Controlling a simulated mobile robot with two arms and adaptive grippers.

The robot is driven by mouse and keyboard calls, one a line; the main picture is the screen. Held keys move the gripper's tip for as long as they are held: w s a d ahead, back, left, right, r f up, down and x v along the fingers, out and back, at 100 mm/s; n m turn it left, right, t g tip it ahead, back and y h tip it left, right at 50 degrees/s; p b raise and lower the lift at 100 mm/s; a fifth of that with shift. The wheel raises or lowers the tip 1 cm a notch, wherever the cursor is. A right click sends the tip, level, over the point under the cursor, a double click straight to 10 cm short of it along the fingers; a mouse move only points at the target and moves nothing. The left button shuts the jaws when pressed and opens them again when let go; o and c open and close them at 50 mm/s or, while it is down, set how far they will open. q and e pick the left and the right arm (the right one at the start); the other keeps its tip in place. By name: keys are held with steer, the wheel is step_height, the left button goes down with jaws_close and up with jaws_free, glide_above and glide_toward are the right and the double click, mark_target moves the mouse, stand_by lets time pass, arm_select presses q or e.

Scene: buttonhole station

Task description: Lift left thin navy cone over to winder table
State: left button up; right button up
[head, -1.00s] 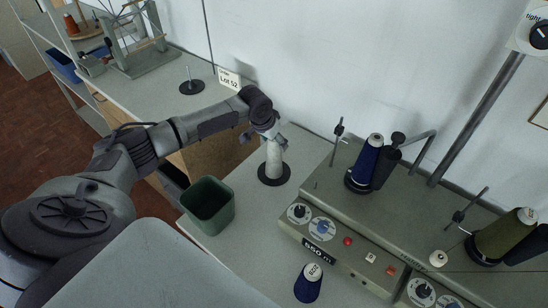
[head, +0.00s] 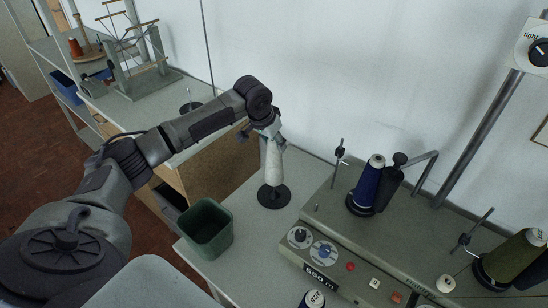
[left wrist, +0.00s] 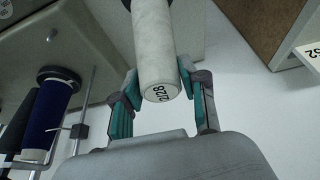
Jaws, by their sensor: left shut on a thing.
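My left gripper (head: 262,130) is shut on a white cone (head: 272,163), above a black round peg stand (head: 274,198). Another navy cone (head: 313,299) is cut off at the bottom edge. My right gripper is out of view.
The grey winding machine (head: 322,215) fills the right, with an olive cone (head: 515,255). A green bin (head: 207,226) stands left of the peg stand. A second table at the back left holds a wooden reel frame (head: 135,60) and an empty peg stand (head: 190,106).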

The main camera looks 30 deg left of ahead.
arm_select(q)
step_height(320, 180, up, 5)
steer(key=p, duration=0.4)
steer(key=shift+r, duration=0.15)
steer(key=shift+r+p, duration=0.5)
steer(key=shift+p, duration=0.25)
steer(key=shift+f, duration=0.1)
